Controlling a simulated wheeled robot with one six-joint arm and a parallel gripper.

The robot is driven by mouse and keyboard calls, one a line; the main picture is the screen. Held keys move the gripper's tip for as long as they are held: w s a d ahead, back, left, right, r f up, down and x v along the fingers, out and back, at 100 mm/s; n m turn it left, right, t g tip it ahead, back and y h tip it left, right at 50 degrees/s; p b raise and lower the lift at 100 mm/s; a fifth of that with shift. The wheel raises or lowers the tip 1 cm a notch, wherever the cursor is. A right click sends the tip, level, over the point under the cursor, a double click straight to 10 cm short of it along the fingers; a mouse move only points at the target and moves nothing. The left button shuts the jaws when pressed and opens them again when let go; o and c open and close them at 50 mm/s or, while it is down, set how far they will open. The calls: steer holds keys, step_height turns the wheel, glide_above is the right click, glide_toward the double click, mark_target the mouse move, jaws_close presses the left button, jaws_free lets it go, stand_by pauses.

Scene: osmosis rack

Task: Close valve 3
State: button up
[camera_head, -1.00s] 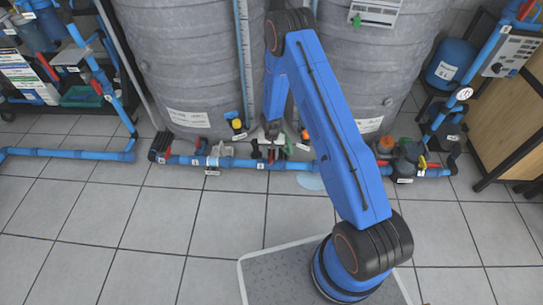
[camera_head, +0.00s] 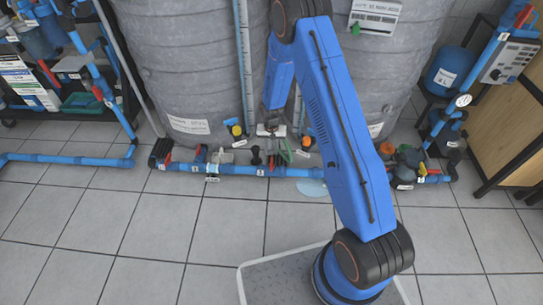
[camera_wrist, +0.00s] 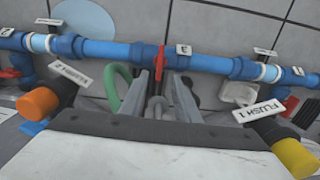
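My gripper (camera_wrist: 157,82) is open in the wrist view, its two grey fingers apart. A red valve handle (camera_wrist: 161,60) stands on the blue pipe (camera_wrist: 210,63) just ahead of the fingertips, in line with the gap between them. A small numbered tag (camera_wrist: 184,50) sits on the pipe to its right, too small to read surely. Whether the fingers touch the handle cannot be told. In the head view my gripper (camera_head: 269,131) is low by the floor pipe (camera_head: 236,170), between the tanks. The valve there is partly hidden and small.
A FLUSH 1 tag (camera_wrist: 258,111) and yellow cap (camera_wrist: 296,157) lie right of my gripper; an orange cap (camera_wrist: 38,103) and green loop (camera_wrist: 118,85) lie left. Big grey tanks (camera_head: 190,70) stand behind the pipe.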

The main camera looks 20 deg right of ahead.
step_height(320, 180, up, 7)
stand_by(0.3)
stand_by(0.5)
steer(key=s+d+r+n+t, duration=0.1)
steer(key=s+r, duration=0.4)
steer(key=r, duration=0.6)
steer(key=s+d+r, duration=0.2)
steer(key=s+r, duration=0.2)
steer(key=r, duration=0.7)
steer(key=s+d+r+n+t, duration=0.1)
steer(key=s+r, duration=0.4)
steer(key=r, duration=0.6)
steer(key=s+d+r+t, duration=0.1)
steer(key=s+r, duration=0.3)
steer(key=s, duration=0.5)
steer(key=s+d+r+n+t, duration=0.1)
steer(key=s+r, duration=0.3)
steer(key=s, duration=0.6)
steer(key=s+d+r, duration=0.1)
steer(key=s+r, duration=0.3)
steer(key=s, duration=0.6)
steer(key=shift+n+t, duration=0.4)
